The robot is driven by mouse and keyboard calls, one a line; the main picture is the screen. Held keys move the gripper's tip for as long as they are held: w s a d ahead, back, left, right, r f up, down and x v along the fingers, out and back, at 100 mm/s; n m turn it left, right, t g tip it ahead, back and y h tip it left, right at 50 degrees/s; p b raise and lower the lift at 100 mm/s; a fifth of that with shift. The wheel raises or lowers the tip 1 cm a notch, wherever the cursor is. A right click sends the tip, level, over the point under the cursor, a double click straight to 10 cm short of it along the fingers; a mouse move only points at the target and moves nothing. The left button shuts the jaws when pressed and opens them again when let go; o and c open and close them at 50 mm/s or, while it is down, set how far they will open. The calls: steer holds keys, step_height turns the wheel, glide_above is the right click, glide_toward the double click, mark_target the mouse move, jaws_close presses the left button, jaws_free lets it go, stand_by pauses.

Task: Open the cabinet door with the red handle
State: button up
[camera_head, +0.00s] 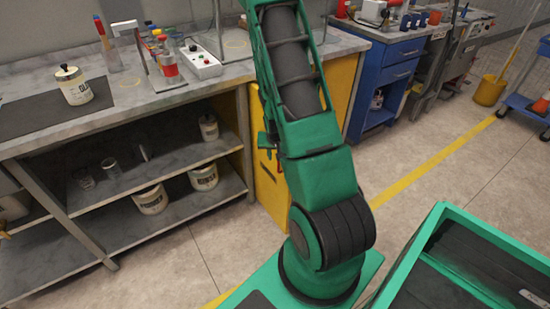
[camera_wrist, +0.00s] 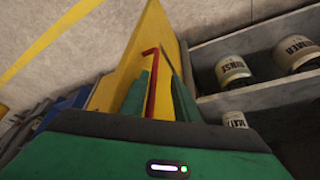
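The yellow cabinet door (camera_head: 268,190) stands under the right part of the workbench, partly hidden by my arm in the head view. It also shows in the wrist view (camera_wrist: 107,92). The red handle (camera_wrist: 151,84) is a thin bent bar in front of the yellow surface. My gripper (camera_wrist: 158,86) has its two fingers apart, with the handle between them. The handle lies close to the left finger, with a gap to the right finger; contact is unclear. In the head view, the handle and fingers are mostly hidden.
Open shelves with labelled cans (camera_head: 151,199) are left of the yellow cabinet. A blue drawer cabinet (camera_head: 384,80) stands to its right. The workbench top (camera_head: 130,88) carries a can and tools. Concrete floor (camera_head: 440,165) is clear in front.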

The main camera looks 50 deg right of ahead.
steer(key=v, duration=0.9)
stand_by(0.5)
steer(key=s+a+r+n+g+y, duration=0.1)
steer(key=s+a+r, duration=0.6)
steer(key=s+r, duration=0.3)
steer(key=s+a+r+n+g+y, duration=0.2)
steer(key=s+a+r, duration=0.5)
steer(key=s+r, duration=0.4)
steer(key=shift+s+a+r+y, duration=0.2)
steer(key=shift+s+a+y, duration=0.1)
steer(key=shift+s, duration=0.35)
steer(key=shift+w+d+f, duration=0.1)
steer(key=shift+w+f, duration=0.15)
steer(key=shift+w, duration=0.4)
